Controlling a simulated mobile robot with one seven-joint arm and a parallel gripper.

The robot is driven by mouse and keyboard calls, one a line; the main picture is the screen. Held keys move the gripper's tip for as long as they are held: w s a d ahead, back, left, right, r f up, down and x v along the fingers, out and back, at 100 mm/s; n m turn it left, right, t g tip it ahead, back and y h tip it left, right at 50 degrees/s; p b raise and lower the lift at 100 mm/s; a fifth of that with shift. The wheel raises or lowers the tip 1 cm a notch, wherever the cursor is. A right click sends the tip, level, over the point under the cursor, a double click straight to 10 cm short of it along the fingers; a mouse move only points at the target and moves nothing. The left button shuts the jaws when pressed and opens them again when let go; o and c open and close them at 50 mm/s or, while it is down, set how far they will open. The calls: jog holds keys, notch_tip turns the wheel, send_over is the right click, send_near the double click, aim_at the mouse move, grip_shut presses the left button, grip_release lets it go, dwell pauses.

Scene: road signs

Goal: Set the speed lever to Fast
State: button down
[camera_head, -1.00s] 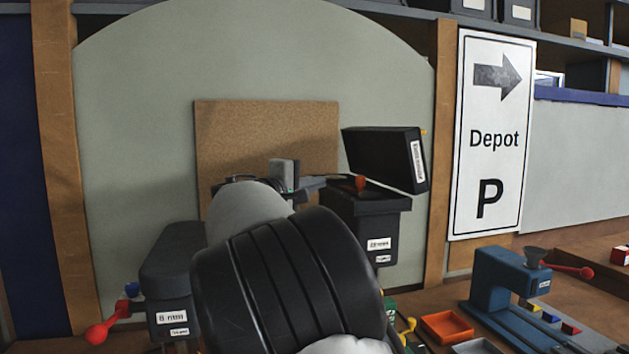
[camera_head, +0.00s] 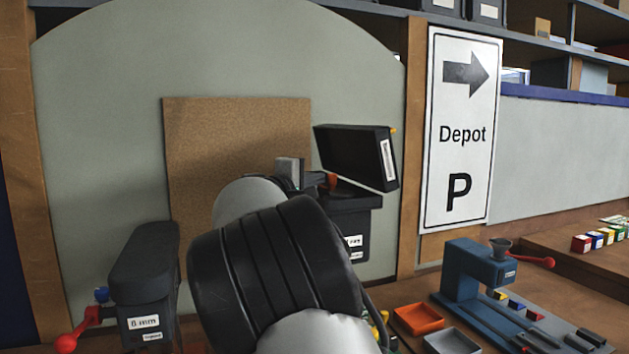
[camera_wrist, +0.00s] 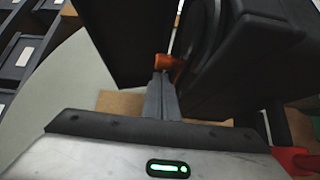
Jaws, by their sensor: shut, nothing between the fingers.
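A small orange-red knob (camera_head: 333,181) shows beside a black machine (camera_head: 352,215) with a raised black box-like part (camera_head: 355,155). I cannot tell for sure whether this knob is the speed lever; no "Fast" mark is readable. The knob (camera_wrist: 168,62) also shows in the wrist view, right at my fingertips. My gripper (camera_wrist: 161,82) is shut and empty, its grey fingers pointing at the knob; whether they touch it is unclear. In the head view my gripper (camera_head: 315,180) is partly hidden behind my arm, just left of the knob.
A dark machine (camera_head: 145,275) with a red-knobbed lever (camera_head: 75,335) stands at left. A blue press (camera_head: 475,280) with a red handle, an orange tray (camera_head: 418,319) and a grey tray (camera_head: 452,341) are at right. A brown board (camera_head: 235,135) stands behind.

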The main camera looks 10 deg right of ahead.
jog(key=shift+d+f+b, duration=0.25)
jog(key=shift+d+b, duration=0.2)
jog(key=shift+b, duration=0.45)
jog(key=shift+s+d+r, duration=0.1)
jog(key=shift+d, duration=0.1)
jog(key=shift+r, duration=0.2)
